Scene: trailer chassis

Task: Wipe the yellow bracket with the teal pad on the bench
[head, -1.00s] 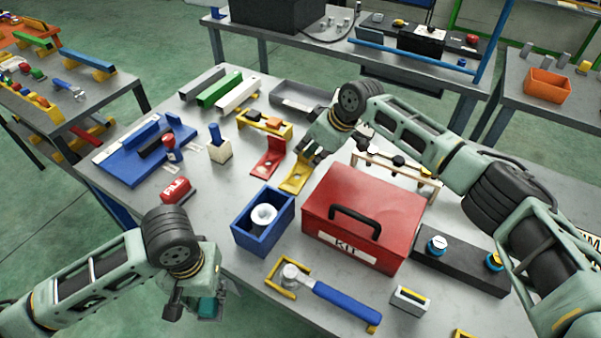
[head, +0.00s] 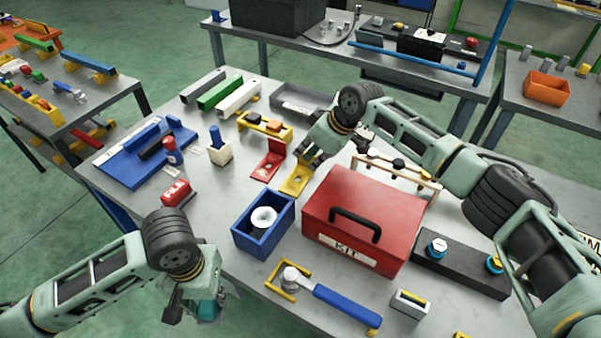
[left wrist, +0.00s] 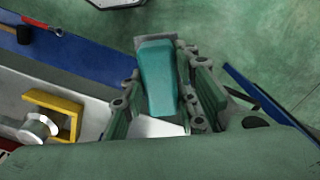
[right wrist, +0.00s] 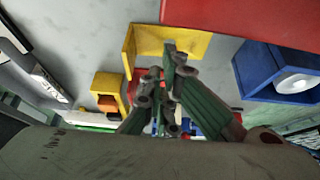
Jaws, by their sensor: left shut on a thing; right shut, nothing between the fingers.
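The yellow bracket (head: 294,182) stands on the bench beside a red bracket (head: 269,166), left of the red KIT box. It also shows in the right wrist view (right wrist: 198,42). My right gripper (head: 304,164) is shut and empty, its fingertips at the bracket and hiding part of it. I cannot tell if they touch it. My left gripper (head: 200,306) is shut on the teal pad (left wrist: 157,78), low at the bench's near left edge. The pad shows only partly in the head view (head: 207,309).
The red KIT box (head: 364,222) and the blue bin (head: 262,227) stand close to the yellow bracket. A blue-handled tool (head: 340,304) lies near the front edge. A yellow stand (head: 262,129) is behind the red bracket.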

